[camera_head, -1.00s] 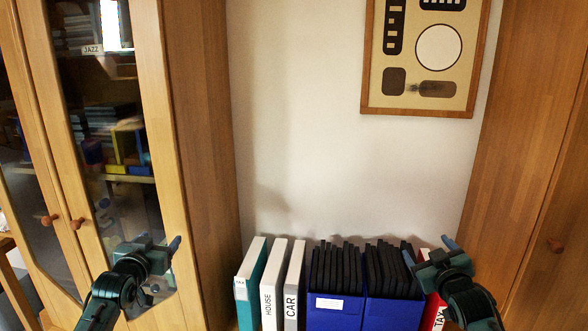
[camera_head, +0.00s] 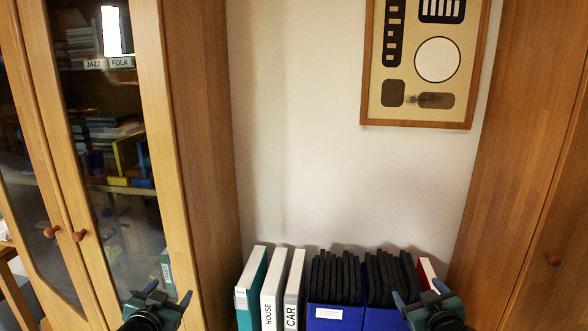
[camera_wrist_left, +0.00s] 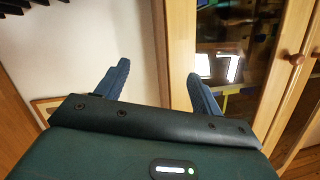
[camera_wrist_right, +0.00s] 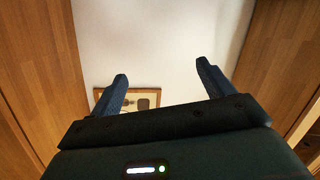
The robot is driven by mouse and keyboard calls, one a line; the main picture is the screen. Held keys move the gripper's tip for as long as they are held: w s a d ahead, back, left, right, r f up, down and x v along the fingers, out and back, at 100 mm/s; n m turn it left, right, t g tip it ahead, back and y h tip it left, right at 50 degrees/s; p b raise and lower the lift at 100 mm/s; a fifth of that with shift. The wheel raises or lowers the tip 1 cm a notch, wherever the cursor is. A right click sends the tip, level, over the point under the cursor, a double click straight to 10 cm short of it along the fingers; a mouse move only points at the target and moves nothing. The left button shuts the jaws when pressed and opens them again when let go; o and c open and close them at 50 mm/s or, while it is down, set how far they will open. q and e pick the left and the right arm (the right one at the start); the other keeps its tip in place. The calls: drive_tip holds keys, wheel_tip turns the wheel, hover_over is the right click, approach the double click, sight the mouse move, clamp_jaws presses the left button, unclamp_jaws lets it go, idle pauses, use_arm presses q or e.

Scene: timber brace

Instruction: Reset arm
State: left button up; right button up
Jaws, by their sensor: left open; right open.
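My left gripper (camera_head: 168,297) is low in the head view, in front of the glass-door cabinet, open and empty. In the left wrist view its two blue-grey fingers (camera_wrist_left: 160,85) stand wide apart with nothing between them. My right gripper (camera_head: 417,297) is at the bottom of the head view, in front of the right end of the row of binders and files. It is open; the right wrist view shows its fingers (camera_wrist_right: 160,82) apart and only wall between them. Most of both arms is below the head view's edge.
A glass-door cabinet (camera_head: 198,150) stands left, a wooden cabinet (camera_head: 515,160) right. Between them are HOUSE (camera_head: 270,293) and CAR (camera_head: 293,290) binders, blue file boxes (camera_head: 333,314) and a red binder (camera_head: 427,272). A framed picture (camera_head: 372,112) hangs on the bare wall.

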use_arm(q)
drive_tip(key=s+d+f+g+h, duration=0.1)
drive_tip(key=s+d+f, duration=0.3)
drive_tip(key=s, duration=0.6)
drive_tip(key=s+d+f+g+h, duration=0.1)
drive_tip(key=s+d+f, duration=0.4)
drive_tip(key=s, duration=0.6)
drive_tip(key=s+d+f+g+h, duration=0.1)
drive_tip(key=s+d+f, duration=0.4)
drive_tip(key=s, duration=0.5)
drive_tip(key=shift+s+d+n+g, duration=0.25)
drive_tip(key=shift+s+n+g, duration=0.05)
drive_tip(key=shift+g, duration=0.6)
use_arm(e)
drive_tip(key=s+a+f+g+y, duration=0.1)
drive_tip(key=s+a+f, duration=0.3)
drive_tip(key=s, duration=0.6)
drive_tip(key=s+a+f+g+y, duration=0.1)
drive_tip(key=s+a+f, duration=0.4)
drive_tip(key=s, duration=0.6)
drive_tip(key=s+a+f+g+y, duration=0.1)
drive_tip(key=s+a+f, duration=0.4)
drive_tip(key=s, duration=0.5)
drive_tip(key=shift+s+a+m+g, duration=0.25)
drive_tip(key=shift+s+m+g, duration=0.05)
drive_tip(key=shift+g, duration=0.6)
